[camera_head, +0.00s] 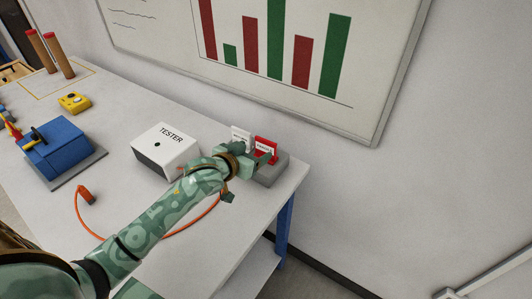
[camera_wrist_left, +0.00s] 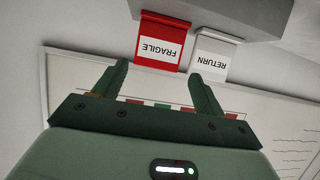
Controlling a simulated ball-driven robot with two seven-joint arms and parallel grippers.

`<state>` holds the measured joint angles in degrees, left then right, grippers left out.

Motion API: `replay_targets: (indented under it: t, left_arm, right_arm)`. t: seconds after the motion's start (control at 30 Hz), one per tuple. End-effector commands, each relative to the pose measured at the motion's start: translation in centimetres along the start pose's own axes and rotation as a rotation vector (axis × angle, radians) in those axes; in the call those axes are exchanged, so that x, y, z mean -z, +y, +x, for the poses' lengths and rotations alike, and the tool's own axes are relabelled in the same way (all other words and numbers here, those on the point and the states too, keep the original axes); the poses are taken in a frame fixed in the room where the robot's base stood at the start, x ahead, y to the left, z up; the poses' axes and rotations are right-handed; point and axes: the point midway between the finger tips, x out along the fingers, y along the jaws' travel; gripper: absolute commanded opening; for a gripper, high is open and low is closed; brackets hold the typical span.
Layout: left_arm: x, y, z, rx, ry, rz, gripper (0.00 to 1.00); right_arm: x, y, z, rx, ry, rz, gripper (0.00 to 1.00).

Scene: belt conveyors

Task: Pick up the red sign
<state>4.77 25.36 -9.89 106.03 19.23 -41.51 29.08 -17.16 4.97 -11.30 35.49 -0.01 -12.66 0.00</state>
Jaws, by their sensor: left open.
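The red sign (camera_head: 266,145) stands in a grey holder (camera_head: 271,172) near the table's right corner, beside a white sign (camera_head: 241,133). In the left wrist view the scene looks inverted; the red sign (camera_wrist_left: 163,38) reads FRAGILE, and the white sign (camera_wrist_left: 216,52) reads RETURN. My left gripper (camera_head: 246,160) is at the signs, in front of them in the head view. In the left wrist view the open fingers (camera_wrist_left: 158,70) point toward the red sign, with nothing between them. The gripper hides part of the holder. My right gripper is not in view.
A white TESTER box (camera_head: 165,150) stands left of the holder, with an orange cable (camera_head: 90,225) in front. A blue device (camera_head: 57,148) and a yellow box (camera_head: 74,102) are farther left. A whiteboard (camera_head: 372,85) hangs on the wall behind.

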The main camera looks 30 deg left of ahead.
Motion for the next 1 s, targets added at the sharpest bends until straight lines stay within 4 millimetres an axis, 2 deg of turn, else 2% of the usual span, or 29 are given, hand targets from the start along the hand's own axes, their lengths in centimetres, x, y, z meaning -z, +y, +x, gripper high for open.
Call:
replay_targets:
  t: [0.33,0.43,0.63,0.67,0.73,0.77,1.0]
  left_arm:
    - [-0.1,0.2,4.8,0.000,0.001,0.000,0.71]
    - [0.0,0.2,5.4,-0.001,0.000,0.001,0.71]
    - [0.1,0.2,5.4,-0.001,0.001,0.001,0.71]
    - [0.1,0.2,5.3,-0.001,0.001,0.001,0.65]
    - [0.1,0.2,5.3,-0.001,0.001,0.001,0.46]
    - [0.1,0.2,5.3,-0.001,0.001,0.001,0.43]
    - [0.1,0.2,5.3,0.000,0.000,0.001,0.43]
  right_arm:
    - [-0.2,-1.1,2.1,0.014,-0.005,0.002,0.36]
    - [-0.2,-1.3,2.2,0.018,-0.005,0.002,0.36]
    - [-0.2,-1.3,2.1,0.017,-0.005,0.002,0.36]
    - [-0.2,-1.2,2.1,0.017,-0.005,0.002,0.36]
    - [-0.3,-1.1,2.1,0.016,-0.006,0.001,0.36]
    - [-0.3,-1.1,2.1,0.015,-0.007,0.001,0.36]
    - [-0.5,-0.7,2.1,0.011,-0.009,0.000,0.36]
